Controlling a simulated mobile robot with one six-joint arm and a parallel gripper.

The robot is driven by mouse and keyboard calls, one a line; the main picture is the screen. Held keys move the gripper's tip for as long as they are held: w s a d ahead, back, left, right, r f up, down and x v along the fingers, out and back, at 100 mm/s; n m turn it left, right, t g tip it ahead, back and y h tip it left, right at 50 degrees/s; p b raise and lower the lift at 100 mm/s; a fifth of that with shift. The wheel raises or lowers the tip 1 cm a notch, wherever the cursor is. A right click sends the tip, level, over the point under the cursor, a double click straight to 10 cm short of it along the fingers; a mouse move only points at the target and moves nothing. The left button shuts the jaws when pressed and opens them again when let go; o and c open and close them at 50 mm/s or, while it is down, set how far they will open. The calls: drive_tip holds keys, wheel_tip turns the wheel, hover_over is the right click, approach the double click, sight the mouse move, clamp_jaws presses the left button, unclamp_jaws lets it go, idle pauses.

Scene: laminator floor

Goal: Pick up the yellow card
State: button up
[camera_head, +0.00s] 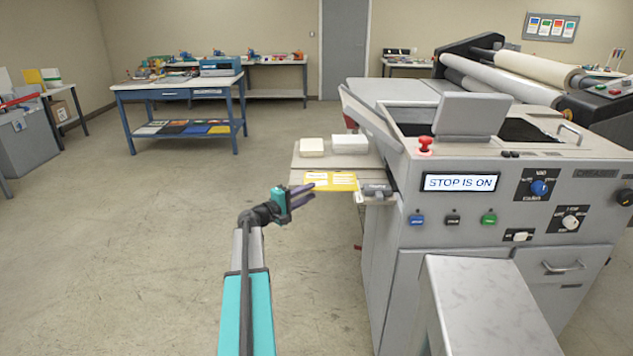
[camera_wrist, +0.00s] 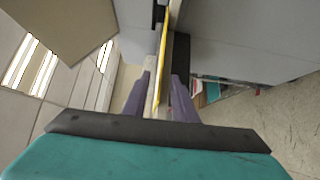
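The yellow card (camera_head: 337,183) with white printed patches lies at the front edge of the grey side shelf on the machine. In the wrist view it appears edge-on as a thin yellow strip (camera_wrist: 164,45). My gripper (camera_head: 314,187) is at the card's left end, its purple fingers pointing toward it. In the wrist view my gripper (camera_wrist: 162,76) is open, with a finger on each side of the line of the card's edge. A gap shows between the fingers and the strip. How far the card reaches between the fingers is hard to tell.
The side shelf (camera_head: 305,162) also carries two pale stacks (camera_head: 349,144). A grey clamp-like part (camera_head: 376,191) sits at the card's right end. The large machine (camera_head: 480,210) blocks the right; its display (camera_head: 460,182) reads "STOP IS ON". Open floor (camera_head: 140,250) lies left.

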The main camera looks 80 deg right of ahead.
drive_tip(key=shift+c, duration=0.4)
clamp_jaws()
drive_tip(key=shift+r, duration=0.1)
idle(0.4)
wheel_tip(320, 180, up, 7)
drive_tip(key=w+b, duration=0.1)
drive_tip(key=b, duration=0.2)
drive_tip(key=w+a+b, duration=0.2)
drive_tip(key=w+b, duration=0.1)
drive_tip(key=w, duration=1.5)
drive_tip(key=shift+w+a, duration=0.15)
drive_tip(key=shift+w, duration=0.25)
